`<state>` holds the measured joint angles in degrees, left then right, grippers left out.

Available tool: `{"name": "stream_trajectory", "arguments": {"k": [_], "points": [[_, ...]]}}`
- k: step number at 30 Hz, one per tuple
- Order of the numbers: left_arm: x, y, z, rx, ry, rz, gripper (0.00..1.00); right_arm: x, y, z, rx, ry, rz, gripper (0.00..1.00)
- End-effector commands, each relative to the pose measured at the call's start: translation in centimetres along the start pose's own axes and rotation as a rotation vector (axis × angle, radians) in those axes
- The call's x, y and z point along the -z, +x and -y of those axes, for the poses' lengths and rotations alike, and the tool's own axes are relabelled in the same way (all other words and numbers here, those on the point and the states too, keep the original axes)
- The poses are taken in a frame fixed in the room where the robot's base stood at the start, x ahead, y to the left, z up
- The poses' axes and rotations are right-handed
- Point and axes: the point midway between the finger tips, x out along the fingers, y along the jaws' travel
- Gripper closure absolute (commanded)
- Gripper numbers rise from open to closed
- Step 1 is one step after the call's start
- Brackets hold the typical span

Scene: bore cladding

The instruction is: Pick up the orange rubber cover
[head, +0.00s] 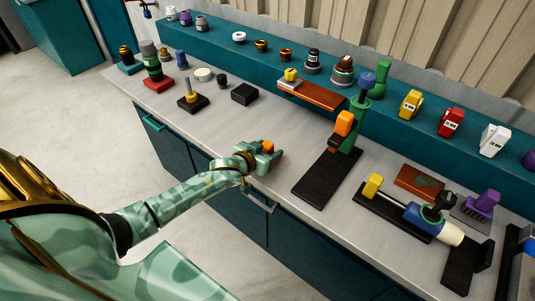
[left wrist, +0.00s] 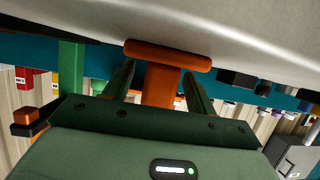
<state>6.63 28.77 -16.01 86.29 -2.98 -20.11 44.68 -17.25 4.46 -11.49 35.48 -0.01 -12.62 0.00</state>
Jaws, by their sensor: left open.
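The orange rubber cover (head: 268,147) is on the grey bench top near its front edge, mostly hidden by my left gripper (head: 264,160) in the head view. In the left wrist view the cover (left wrist: 168,54) shows a wide, flat flange against the bench and a narrower stem. The stem lies between the two dark green fingers of my left gripper (left wrist: 158,72). The fingers are open, with a small gap visible on either side of the stem. My right gripper is not in view.
To the right stands a green press-like stand with an orange block (head: 345,123) on a black base (head: 326,178). A black box (head: 244,94) lies behind my gripper. A teal shelf (head: 220,45) with several small parts runs along the back.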

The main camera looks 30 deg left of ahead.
Motion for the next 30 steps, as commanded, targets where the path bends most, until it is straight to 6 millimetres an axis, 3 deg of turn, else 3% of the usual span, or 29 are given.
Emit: {"name": "stream_trajectory", "arguments": {"k": [2, 7, 8, 20, 25, 30], "points": [[0.1, -0.1, 0.0, 0.0, 0.0, 0.0, 0.44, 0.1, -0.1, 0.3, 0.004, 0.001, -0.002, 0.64], [0.1, -0.1, 0.0, 0.0, 0.0, 0.0, 0.88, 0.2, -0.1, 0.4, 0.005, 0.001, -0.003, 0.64], [0.1, -0.1, 0.0, 0.0, 0.0, 0.0, 0.93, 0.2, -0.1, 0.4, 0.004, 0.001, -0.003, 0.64], [0.8, -0.4, 0.0, 0.0, -0.001, -0.002, 0.93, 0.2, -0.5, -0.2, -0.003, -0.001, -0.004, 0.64], [3.4, -1.4, 0.0, 0.0, 0.0, -0.006, 0.93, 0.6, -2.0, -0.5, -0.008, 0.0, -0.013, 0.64], [6.4, -4.4, -2.8, -0.004, -0.005, -0.007, 0.93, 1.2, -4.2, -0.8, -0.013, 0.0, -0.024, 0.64]]}}
